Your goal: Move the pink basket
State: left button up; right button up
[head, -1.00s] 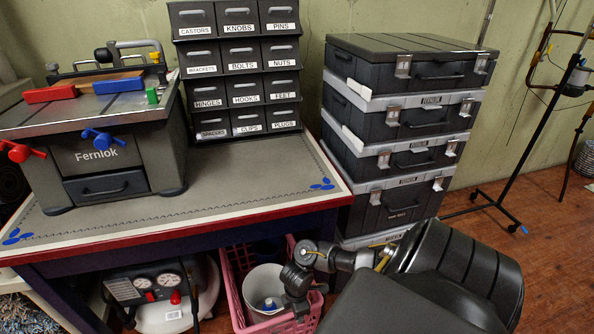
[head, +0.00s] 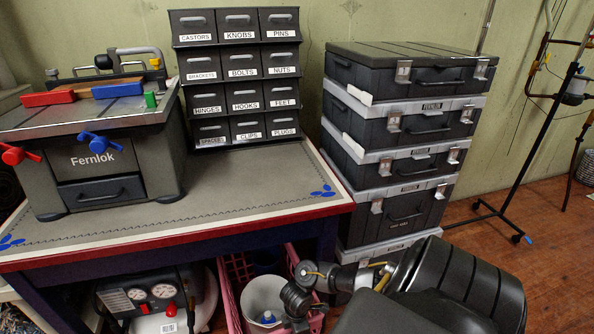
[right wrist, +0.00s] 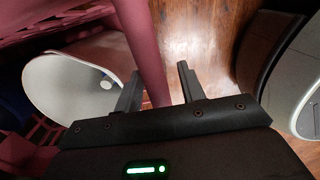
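The pink basket (head: 233,294) stands on the floor beside the workbench, cut off by the lower edge of the head view. A white bucket (head: 262,296) sits inside it. In the right wrist view, the basket's pink rim (right wrist: 149,50) runs between the two fingers of my right gripper (right wrist: 160,72). The fingers are apart, with a gap between the rim and the right-hand finger. The white bucket (right wrist: 75,78) shows to the left of the fingers there. In the head view my right gripper's fingers are hidden at the lower edge. My left gripper is not in view.
The workbench (head: 240,205) overhangs left of the basket, with a compressor (head: 150,298) below it. A stack of black and grey cases (head: 402,160) stands just behind and right of the basket. Open wooden floor (head: 500,240) lies at the right.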

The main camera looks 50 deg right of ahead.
grip_shut()
dwell(1.2)
